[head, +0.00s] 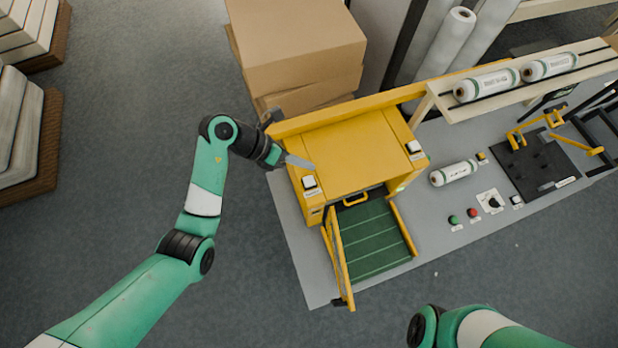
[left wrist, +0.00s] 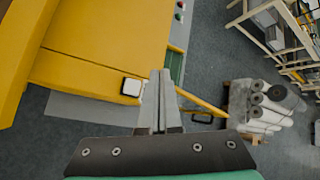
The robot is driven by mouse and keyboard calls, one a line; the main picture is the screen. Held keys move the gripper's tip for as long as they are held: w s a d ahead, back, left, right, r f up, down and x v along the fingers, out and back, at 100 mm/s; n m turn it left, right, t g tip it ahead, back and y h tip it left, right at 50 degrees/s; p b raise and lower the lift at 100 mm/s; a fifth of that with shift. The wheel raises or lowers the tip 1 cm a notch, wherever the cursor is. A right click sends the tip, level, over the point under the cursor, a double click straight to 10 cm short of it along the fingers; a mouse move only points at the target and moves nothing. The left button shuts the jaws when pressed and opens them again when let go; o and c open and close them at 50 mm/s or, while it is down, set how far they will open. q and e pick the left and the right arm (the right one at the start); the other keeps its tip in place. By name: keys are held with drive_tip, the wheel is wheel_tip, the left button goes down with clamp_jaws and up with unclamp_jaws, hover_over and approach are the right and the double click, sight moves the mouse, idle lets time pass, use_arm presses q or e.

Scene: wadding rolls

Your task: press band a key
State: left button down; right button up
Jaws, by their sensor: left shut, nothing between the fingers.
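A yellow machine (head: 350,150) has two white keys on its top. One key (head: 309,182) is at the left front corner; the other (head: 414,147) is at the right edge. Their labels are too small to read, so I cannot tell which is band a. My left gripper (head: 301,162) is shut and empty, its tips over the machine's left edge, just behind the left key. In the left wrist view the closed fingers (left wrist: 159,85) point past a white key (left wrist: 131,87), which shows just left of them. My right gripper is out of view; only part of its arm shows.
A yellow gate (head: 338,258) stands open beside a green ramp (head: 375,238). Green (head: 453,219) and red (head: 474,213) buttons and a wrapped roll (head: 453,173) are on the grey table to the right. Cardboard boxes (head: 297,45) stand behind the machine.

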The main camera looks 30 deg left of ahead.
use_arm(q)
drive_tip(key=b, duration=0.6)
hover_over(305, 182)
wheel_tip(305, 182, down, 7)
drive_tip(key=shift+w+r, duration=0.1)
drive_tip(key=shift+f+b, duration=0.5)
drive_tip(key=shift+f, duration=0.35)
idle(0.8)
drive_tip(key=shift+f, duration=0.4)
drive_tip(key=shift+f+b, duration=0.4)
drive_tip(key=shift+f, duration=0.15)
idle(0.6)
drive_tip(key=shift+r, duration=0.1)
drive_tip(key=shift+r+p, duration=0.85)
drive_tip(key=shift+p, duration=0.25)
